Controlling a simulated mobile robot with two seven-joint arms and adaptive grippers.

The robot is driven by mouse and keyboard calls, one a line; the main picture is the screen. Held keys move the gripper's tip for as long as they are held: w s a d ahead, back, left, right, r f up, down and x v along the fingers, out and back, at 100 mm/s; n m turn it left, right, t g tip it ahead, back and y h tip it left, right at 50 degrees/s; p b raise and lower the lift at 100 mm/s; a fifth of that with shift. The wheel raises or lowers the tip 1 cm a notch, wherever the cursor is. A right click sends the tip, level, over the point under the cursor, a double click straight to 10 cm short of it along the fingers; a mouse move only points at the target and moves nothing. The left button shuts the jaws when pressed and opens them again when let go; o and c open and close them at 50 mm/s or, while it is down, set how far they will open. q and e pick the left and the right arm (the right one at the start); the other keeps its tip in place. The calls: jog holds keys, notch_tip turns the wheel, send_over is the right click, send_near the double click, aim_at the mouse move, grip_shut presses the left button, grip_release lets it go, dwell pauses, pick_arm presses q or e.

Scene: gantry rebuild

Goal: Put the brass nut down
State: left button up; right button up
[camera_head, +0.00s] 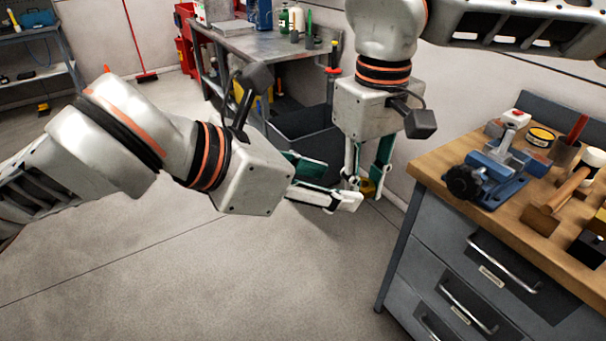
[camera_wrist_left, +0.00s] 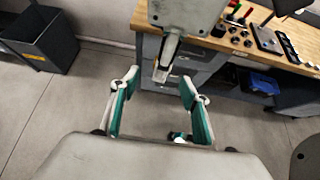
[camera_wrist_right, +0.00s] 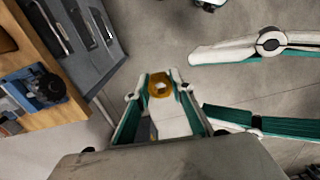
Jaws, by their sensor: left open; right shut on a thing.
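The brass nut (camera_wrist_right: 160,86) is gripped between the fingertips of my right gripper (camera_wrist_right: 160,78) in the right wrist view. In the head view the nut (camera_head: 367,188) is a small yellow piece low between the right fingers, partly hidden, in the air left of the wooden workbench. My right gripper (camera_head: 369,180) points down. My left gripper (camera_head: 338,184) is open and empty, close beside the right one; its fingers also show at the right of the right wrist view. In the left wrist view my left gripper (camera_wrist_left: 160,82) has its fingers wide apart, with part of the right gripper beyond them.
The wooden workbench (camera_head: 480,208) at right carries a blue vise (camera_head: 490,178), a hammer (camera_head: 556,198), a yellow tin (camera_head: 540,137) and other items. A dark grey bin (camera_head: 300,140) stands behind the grippers. A metal table (camera_head: 262,42) is at the back. The floor in front is clear.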

pick_arm(q)
jog(key=shift+x, duration=2.6)
jog(key=shift+a, duration=0.1)
jog(key=shift+c, duration=0.4)
jog(key=c, duration=1.1)
pick_arm(e)
jog(key=o, duration=1.2)
